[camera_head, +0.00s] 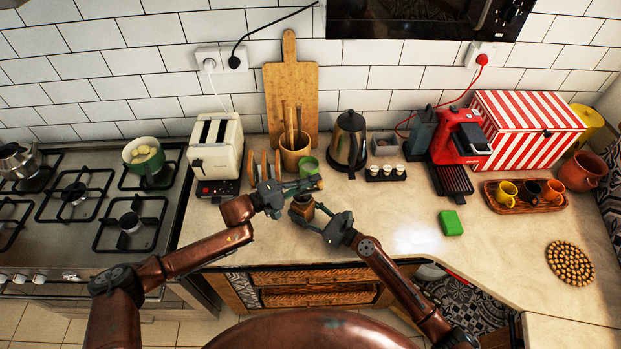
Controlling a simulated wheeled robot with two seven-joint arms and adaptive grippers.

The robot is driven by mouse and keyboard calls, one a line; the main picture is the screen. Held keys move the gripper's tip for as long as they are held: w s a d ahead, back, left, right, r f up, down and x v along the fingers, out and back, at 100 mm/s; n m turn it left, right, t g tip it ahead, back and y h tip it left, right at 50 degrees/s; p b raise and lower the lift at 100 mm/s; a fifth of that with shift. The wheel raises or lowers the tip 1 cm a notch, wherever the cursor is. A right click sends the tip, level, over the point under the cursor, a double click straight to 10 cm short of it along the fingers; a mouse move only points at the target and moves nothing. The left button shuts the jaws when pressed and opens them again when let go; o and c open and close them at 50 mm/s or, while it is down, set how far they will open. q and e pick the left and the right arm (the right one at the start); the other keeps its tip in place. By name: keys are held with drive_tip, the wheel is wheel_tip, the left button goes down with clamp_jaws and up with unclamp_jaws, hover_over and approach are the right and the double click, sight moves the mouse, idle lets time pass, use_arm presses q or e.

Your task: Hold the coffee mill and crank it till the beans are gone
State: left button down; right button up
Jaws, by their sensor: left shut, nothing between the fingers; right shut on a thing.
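The coffee mill (302,208), a small brown wooden body, stands near the front edge of the counter. My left gripper (308,186) comes in from the left and is shut and empty just above the mill, its fingers over the mill's top. My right gripper (316,212) is shut on the mill's body from the lower right. The crank is mostly hidden by my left fingers; a small brown part shows by their tips. The inside of the mill and any beans cannot be seen.
A green cup (309,166), a wooden utensil pot (295,153) and a toast rack (264,166) stand close behind. A black kettle (348,142), toaster (215,150) and red coffee machine (459,137) stand farther back. A green sponge (450,222) lies right; the counter around it is clear.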

use_arm(q)
drive_tip(key=shift+s, duration=0.15)
drive_tip(key=shift+d, duration=0.1)
drive_tip(key=w+a, duration=0.1)
drive_tip(key=a, duration=0.8)
drive_tip(key=shift+w+a, duration=0.2)
drive_tip(key=shift+a, duration=0.05)
idle(0.5)
use_arm(e)
drive_tip(key=o, duration=1.6)
drive_tip(key=shift+o, duration=0.2)
